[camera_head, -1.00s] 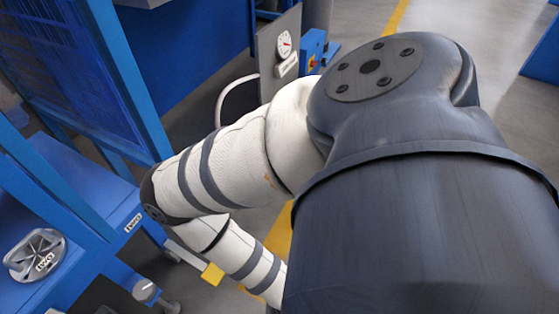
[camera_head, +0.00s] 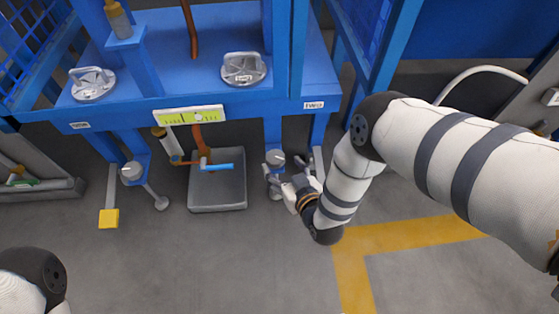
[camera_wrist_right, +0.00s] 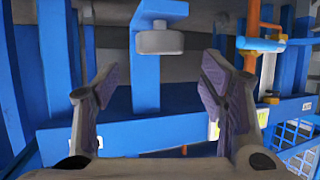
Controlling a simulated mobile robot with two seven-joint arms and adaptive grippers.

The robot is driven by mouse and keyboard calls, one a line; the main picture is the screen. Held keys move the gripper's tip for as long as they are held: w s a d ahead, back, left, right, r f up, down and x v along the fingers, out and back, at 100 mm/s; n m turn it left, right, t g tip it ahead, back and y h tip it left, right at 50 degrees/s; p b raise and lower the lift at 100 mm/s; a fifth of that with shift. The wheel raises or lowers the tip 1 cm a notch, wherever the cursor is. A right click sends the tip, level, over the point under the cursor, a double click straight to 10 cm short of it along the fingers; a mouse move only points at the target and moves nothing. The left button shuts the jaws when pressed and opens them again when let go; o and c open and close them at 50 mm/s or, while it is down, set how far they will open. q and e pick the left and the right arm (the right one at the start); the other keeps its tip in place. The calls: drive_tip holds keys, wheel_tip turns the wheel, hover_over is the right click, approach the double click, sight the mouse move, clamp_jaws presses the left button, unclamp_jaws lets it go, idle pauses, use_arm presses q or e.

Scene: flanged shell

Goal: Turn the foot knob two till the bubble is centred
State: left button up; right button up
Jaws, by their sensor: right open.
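The foot knob two (camera_head: 275,158) is a grey round knob under the blue frame, below the "TWO" label (camera_head: 313,105). In the right wrist view the knob (camera_wrist_right: 160,40) hangs from a blue bracket, between and beyond the spread fingers. My right gripper (camera_head: 279,175) is open beside the knob, apparently not touching it. The right gripper (camera_wrist_right: 158,82) shows both fingers empty. The yellow-green level (camera_head: 188,115) is on the frame's front beam; its pale bubble looks a little right of the middle. My left gripper is out of view; only part of the left arm shows.
Another foot knob (camera_head: 131,172) stands at the left, near a yellow-ended bar (camera_head: 109,218). The front floor is clear.

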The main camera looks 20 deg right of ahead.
sight(275, 157)
drive_tip(key=b+x, duration=0.1)
drive_tip(key=x, duration=0.2)
drive_tip(key=b+x, duration=0.1)
drive_tip(key=x, duration=0.2)
drive_tip(key=shift+s+f, duration=0.2)
drive_tip(key=shift+f, duration=0.1)
drive_tip(key=shift+w, duration=0.55)
drive_tip(key=c, duration=1.2)
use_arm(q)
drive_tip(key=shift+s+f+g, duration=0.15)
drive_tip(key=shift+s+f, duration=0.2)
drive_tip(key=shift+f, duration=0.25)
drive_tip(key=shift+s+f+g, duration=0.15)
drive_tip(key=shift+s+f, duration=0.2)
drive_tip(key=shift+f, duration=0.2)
